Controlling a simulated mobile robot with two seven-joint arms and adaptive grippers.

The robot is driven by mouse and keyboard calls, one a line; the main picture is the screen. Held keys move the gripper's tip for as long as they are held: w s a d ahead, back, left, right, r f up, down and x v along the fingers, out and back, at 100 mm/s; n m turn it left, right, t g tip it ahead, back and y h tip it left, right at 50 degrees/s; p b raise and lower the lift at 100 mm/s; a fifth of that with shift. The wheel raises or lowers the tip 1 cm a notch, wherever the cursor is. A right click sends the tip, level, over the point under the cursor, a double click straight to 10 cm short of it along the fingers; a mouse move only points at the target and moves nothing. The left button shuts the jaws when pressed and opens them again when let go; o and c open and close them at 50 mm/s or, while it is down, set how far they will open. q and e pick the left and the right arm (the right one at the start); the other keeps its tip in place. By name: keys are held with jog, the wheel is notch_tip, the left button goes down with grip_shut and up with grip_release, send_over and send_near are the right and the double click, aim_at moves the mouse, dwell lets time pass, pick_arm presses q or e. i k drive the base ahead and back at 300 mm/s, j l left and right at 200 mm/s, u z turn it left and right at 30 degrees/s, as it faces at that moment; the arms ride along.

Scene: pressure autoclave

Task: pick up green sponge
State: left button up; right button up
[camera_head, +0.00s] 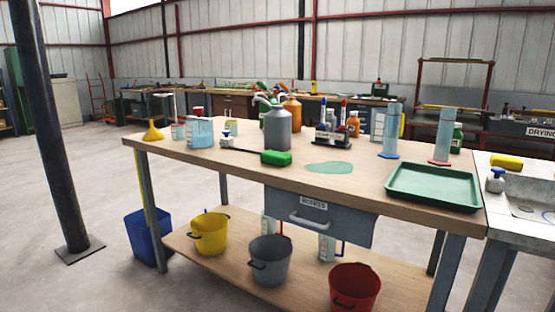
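A green block (276,158), the one thing here that looks like the green sponge, lies near the front edge of the wooden workbench (350,178), left of its middle. A thin dark handle reaches it from the left; I cannot tell whether the two are joined.
A grey bottle (277,130) stands just behind the green block. A green puddle (329,167) and a green tray (433,187) lie to its right. A yellow sponge (507,161) is by the sink (530,203). A dark pillar (48,120) stands at left.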

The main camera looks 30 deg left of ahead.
aim_at(276, 158)
jog(key=z, duration=0.3)
jog(key=j+z, duration=0.25)
jog(key=z, duration=0.15)
jog(key=k+j+z, duration=0.1)
jog(key=j+z, duration=0.25)
jog(key=k+j+z, duration=0.1)
jog(key=z, duration=0.3)
jog(key=k+j+z, duration=0.5)
jog(key=k+j, duration=0.25)
jog(key=k+j+z, duration=0.15)
jog(key=k+j, duration=0.2)
jog(key=k+j+z, duration=0.1)
jog(key=k+j, duration=0.2)
jog(key=k, duration=0.25)
